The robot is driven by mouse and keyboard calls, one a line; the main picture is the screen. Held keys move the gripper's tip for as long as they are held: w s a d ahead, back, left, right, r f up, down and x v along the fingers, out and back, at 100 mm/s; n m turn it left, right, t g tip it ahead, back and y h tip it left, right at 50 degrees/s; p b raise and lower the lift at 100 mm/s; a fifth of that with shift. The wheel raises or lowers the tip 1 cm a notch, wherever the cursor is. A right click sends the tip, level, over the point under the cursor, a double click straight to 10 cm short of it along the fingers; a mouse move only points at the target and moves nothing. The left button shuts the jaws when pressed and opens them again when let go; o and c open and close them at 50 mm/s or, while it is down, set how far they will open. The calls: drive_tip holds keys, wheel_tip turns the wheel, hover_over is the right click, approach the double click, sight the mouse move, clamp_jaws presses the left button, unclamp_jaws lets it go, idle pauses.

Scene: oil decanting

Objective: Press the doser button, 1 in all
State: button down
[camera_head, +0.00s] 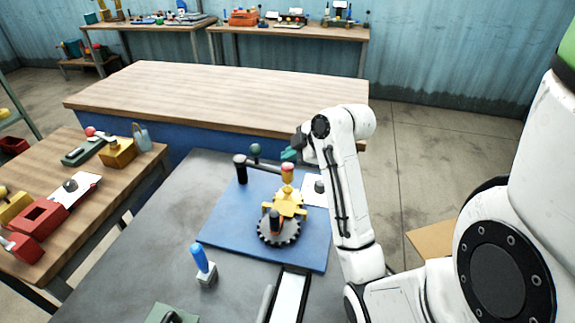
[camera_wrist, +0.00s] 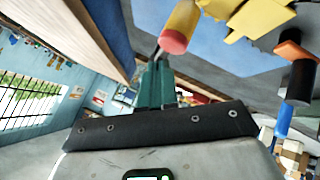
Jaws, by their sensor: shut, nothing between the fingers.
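A yellow device with a dark toothed base (camera_head: 279,230) stands on a blue mat (camera_head: 225,225). A yellow post with a red cap (camera_head: 287,169) rises at its back; it looks like the doser button. In the wrist view the red cap (camera_wrist: 173,42) is large, just beyond my fingertips. My gripper (camera_head: 289,155) has teal fingers, shut and empty, just behind the red cap in the head view. The fingers also show in the wrist view (camera_wrist: 157,68). I cannot tell whether they touch the cap.
A black upright (camera_head: 240,167) with a bar stands at the mat's back left. A white sheet (camera_head: 314,191) lies right of the device. A blue-handled tool (camera_head: 202,261) stands front left on the grey table (camera_head: 150,250). A wooden table (camera_head: 215,90) behind is bare.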

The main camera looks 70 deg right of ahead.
sight(291, 168)
drive_tip(key=shift+r+p, duration=2.25)
drive_tip(key=shift+r, duration=0.35)
drive_tip(key=shift+f, duration=0.15)
